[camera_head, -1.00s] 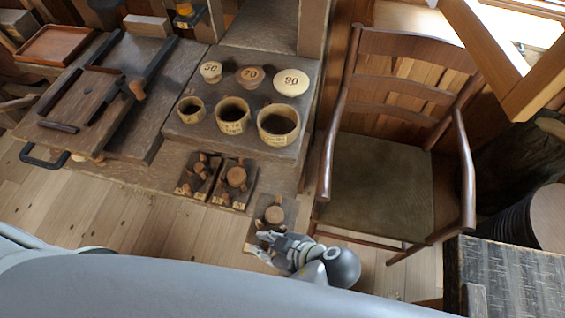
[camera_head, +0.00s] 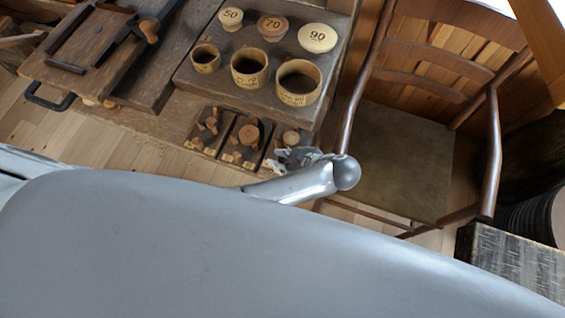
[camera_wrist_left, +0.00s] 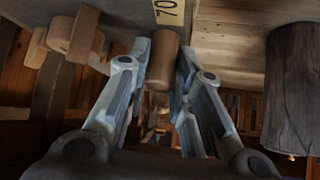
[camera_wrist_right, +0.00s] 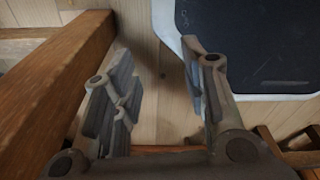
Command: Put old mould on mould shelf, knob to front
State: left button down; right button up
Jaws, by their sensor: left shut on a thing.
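The old mould is a dark wooden board (camera_head: 272,158) with a round brown knob (camera_head: 291,138). It is beside two similar moulds with knobs, at the right end of their row. My left gripper (camera_head: 298,157) is at its front right and hides part of it. In the left wrist view, the left gripper (camera_wrist_left: 160,75) is shut on a brown wooden cylinder (camera_wrist_left: 160,62) of the mould. Whether the mould touches the shelf I cannot tell. In the right wrist view, my right gripper (camera_wrist_right: 158,75) is open and empty; the head view does not show it.
A mould labelled 70 (camera_head: 243,145) and another mould (camera_head: 209,128) stand to the left. Cups (camera_head: 298,83) and numbered lids (camera_head: 318,38) are on the bench above. A chair (camera_head: 400,160) is close on the right. A wooden beam (camera_wrist_right: 55,80) is beside my right gripper.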

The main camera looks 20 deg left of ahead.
pick_arm(q)
jog(key=shift+w+f, duration=0.4)
jog(key=shift+w, duration=0.05)
jog(key=shift+w+a+f, duration=0.1)
jog(key=shift+w+f, duration=0.15)
jog(key=shift+f, duration=0.1)
jog(key=f, duration=0.2)
jog(key=shift+w+f, duration=0.2)
jog(key=shift+f, duration=0.55)
pick_arm(e)
jog(key=shift+s+f, duration=0.25)
jog(key=shift+s, duration=0.55)
jog(key=shift+w, duration=0.1)
pick_arm(q)
jog(key=c, duration=1.3)
grip_release()
jog(key=shift+f+b, duration=0.1)
jog(key=shift+b, duration=0.2)
jog(key=shift+o, duration=0.2)
pick_arm(e)
jog(key=shift+w, duration=0.1)
